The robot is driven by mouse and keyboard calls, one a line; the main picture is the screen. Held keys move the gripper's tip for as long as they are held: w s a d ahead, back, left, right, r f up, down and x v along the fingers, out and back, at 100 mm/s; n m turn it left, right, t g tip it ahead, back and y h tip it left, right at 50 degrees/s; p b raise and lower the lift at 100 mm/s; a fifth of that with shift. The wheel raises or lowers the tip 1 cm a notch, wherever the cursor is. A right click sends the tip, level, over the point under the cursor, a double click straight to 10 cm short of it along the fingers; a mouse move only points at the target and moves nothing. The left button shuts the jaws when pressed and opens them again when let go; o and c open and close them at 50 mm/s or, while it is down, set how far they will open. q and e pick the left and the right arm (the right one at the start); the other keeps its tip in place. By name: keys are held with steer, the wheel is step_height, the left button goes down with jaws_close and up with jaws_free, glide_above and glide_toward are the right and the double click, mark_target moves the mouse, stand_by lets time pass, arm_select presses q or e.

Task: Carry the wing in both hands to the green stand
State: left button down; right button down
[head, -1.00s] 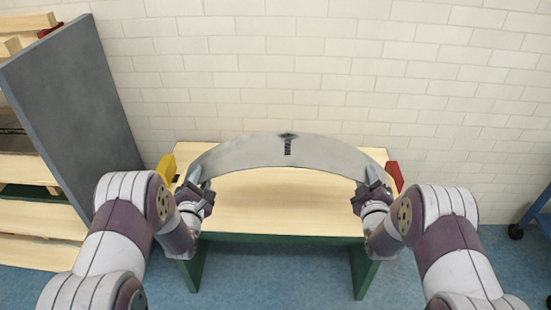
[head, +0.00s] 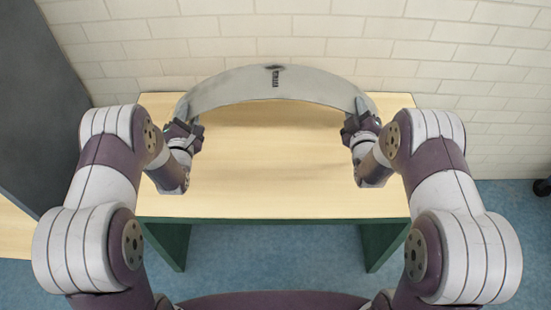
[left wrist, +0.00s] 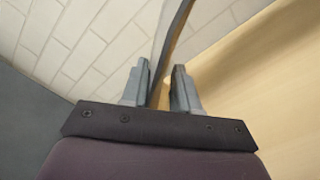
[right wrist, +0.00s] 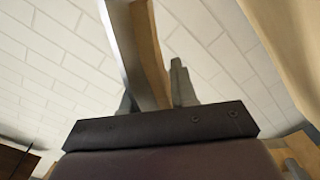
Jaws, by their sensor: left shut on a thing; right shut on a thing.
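The wing (head: 275,86) is a grey curved arch with a dark mark at its middle. I hold it by both ends over the stand. My left gripper (head: 187,125) is shut on its left end, and the wing's edge (left wrist: 172,40) runs between the fingers in the left wrist view. My right gripper (head: 357,118) is shut on its right end, which also shows in the right wrist view (right wrist: 130,50). The green stand (head: 280,205) has a pale wooden top and green legs. I cannot tell whether the wing touches the top.
A white brick wall (head: 420,50) stands close behind the stand. A dark grey panel (head: 38,110) is at the left, by a pale wooden surface (head: 15,232). Blue floor (head: 280,260) shows in front of and under the stand. The middle of the top is bare.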

arm_select(q)
steer(key=shift+f, duration=0.6)
arm_select(e)
steer(key=shift+w+f, duration=0.1)
steer(key=shift+f, duration=0.45)
